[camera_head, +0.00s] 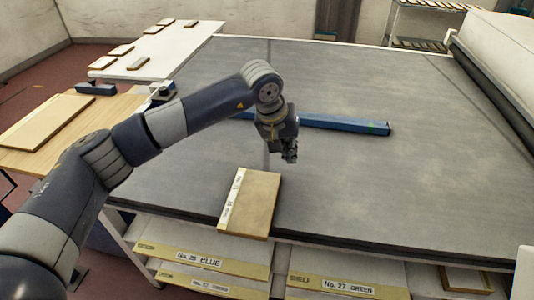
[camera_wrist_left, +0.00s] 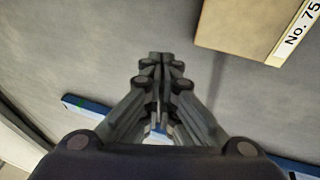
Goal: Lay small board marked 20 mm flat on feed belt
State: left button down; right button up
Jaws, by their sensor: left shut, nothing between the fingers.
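A small tan board (camera_head: 255,203) with a white label strip lies flat on the grey feed belt (camera_head: 420,185), its near end at the front edge. The label's head-view print is too small to read. In the left wrist view the board (camera_wrist_left: 240,28) shows at the top right, its label reading "No. 75"; no 20 mm mark is legible. My left gripper (camera_head: 290,157) is shut and empty above the belt, beyond the board and apart from it. Its closed fingers (camera_wrist_left: 160,62) show in the wrist view. My right gripper is not in view.
A blue bar (camera_head: 345,125) lies across the belt behind my left gripper. A wooden table (camera_head: 120,103) with a larger board (camera_head: 45,120) and a white table (camera_head: 180,50) with small boards stand left. Labelled shelves (camera_head: 205,262) sit below the belt. A white machine (camera_head: 505,55) stands right.

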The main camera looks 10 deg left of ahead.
pick_arm(q)
jog(key=w+a+r+y, duration=0.2)
jog(key=w+a+y, duration=0.1)
jog(key=a, duration=0.4)
jog(key=shift+m+t, duration=0.3)
jog(key=p+x, duration=0.3)
jog(key=x, duration=0.6)
jog(key=shift+w+f, duration=0.1)
jog(key=shift+f, duration=0.2)
jog(key=s+p, duration=0.2)
jog(key=s, duration=0.1)
jog(key=shift+r, duration=0.15)
jog(key=shift+s, duration=0.4)
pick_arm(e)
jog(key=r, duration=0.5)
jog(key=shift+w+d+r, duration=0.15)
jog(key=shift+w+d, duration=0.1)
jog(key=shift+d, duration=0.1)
